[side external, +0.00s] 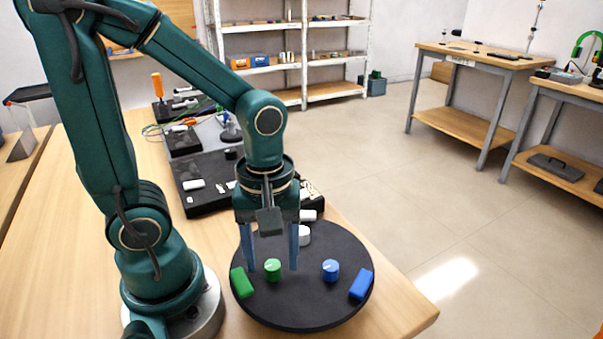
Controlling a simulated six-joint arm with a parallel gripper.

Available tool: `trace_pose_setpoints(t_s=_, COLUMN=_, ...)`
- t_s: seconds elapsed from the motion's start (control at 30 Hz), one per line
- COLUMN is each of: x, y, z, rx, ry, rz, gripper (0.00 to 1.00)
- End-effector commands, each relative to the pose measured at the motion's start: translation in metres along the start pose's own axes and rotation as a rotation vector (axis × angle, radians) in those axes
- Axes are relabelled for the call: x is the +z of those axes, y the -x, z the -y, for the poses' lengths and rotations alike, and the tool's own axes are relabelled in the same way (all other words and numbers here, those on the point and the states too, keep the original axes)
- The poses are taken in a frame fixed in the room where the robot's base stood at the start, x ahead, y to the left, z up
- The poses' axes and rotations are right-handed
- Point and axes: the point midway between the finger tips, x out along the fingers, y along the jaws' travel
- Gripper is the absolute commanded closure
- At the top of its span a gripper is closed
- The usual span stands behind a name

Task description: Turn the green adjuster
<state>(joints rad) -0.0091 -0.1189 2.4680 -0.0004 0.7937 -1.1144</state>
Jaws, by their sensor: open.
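The green adjuster (273,270) is a small round knob with a pale mark on its top. It stands on a round black pad (308,309) on the wooden table. My gripper (272,266) points down over the pad with its two blue-grey fingers apart. The green adjuster shows between the fingertips in this view. I cannot tell whether the fingers are around it or behind it, and no contact is clear.
A green block (242,283) lies left of the green adjuster. A blue knob (330,270) and a blue block (361,285) are on the right of the pad. A white knob (304,235) stands behind my fingers. Black trays (205,205) with parts lie farther back.

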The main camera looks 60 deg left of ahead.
Motion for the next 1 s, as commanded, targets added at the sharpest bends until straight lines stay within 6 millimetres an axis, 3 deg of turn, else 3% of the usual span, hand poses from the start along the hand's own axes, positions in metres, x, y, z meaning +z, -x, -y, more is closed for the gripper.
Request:
trace_pose_setpoints(t_s=0.33, x=0.0001, y=-0.0047, z=0.0001, rx=0.001, ry=-0.001, rz=-0.001, gripper=0.38)
trace_pose_setpoints(t_s=0.37, x=0.0001, y=-0.0046, z=0.0001, rx=0.001, ry=-0.001, rz=-0.001, gripper=0.42)
trace_pose_setpoints(t_s=0.5, x=0.0001, y=-0.0045, z=0.0001, rx=0.001, ry=-0.001, rz=-0.001, gripper=0.96)
trace_pose_setpoints(t_s=0.53, x=0.0001, y=-0.0045, z=0.0001, rx=0.001, ry=-0.001, rz=-0.001, gripper=1.0)
trace_pose_setpoints(t_s=1.0, x=0.0, y=-0.0046, z=0.0, rx=0.001, ry=-0.09, rz=-0.001, gripper=1.0)
